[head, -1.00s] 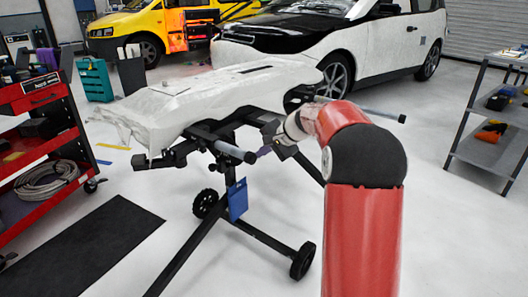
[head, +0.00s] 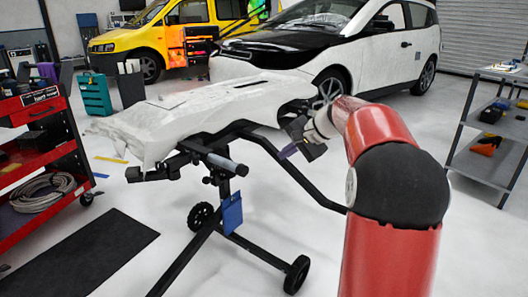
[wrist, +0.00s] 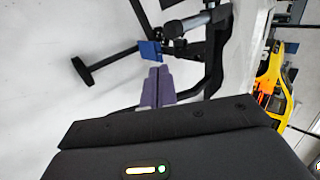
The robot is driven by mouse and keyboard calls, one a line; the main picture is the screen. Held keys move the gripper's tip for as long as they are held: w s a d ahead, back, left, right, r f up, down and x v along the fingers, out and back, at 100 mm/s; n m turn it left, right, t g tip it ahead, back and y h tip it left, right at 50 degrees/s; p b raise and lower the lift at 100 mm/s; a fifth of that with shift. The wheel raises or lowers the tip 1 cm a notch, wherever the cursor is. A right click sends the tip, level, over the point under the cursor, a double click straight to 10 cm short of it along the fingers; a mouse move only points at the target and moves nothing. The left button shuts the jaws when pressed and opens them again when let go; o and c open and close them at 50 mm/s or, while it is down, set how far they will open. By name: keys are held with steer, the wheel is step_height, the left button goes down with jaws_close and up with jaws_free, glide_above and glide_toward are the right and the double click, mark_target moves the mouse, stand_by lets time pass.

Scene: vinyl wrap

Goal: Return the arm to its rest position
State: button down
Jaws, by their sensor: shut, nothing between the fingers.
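My red arm (head: 392,250) rises at the right of the head view and bends toward the stand. My gripper (head: 287,152) is at its far end, in front of the stand's right side, with purple fingertips. In the wrist view the purple fingers (wrist: 157,88) lie together, shut, with nothing between them. A white wrapped car panel (head: 215,108) lies on the black wheeled stand (head: 222,165). The gripper looks apart from the panel. Part of the panel's right end is hidden behind my arm.
A blue tag (head: 232,213) hangs on the stand, and it shows in the wrist view (wrist: 150,50). A red tool cart (head: 35,135) stands left, a grey shelf cart (head: 490,135) right. A black mat (head: 80,255) lies front left. A white car (head: 390,50) and yellow van (head: 150,40) stand behind.

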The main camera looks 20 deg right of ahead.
steer(key=s+a+r+n+g+h, duration=0.1)
steer(key=s+a+n+h, duration=0.15)
steer(key=s+a, duration=0.55)
steer(key=s+a+f+n+h, duration=0.1)
steer(key=s+a+f+n, duration=0.1)
steer(key=s, duration=1.1)
steer(key=s+a+f+n+h, duration=0.2)
steer(key=s+f+n, duration=0.3)
steer(key=s, duration=0.8)
steer(key=shift+f, duration=0.75)
steer(key=shift+n, duration=0.25)
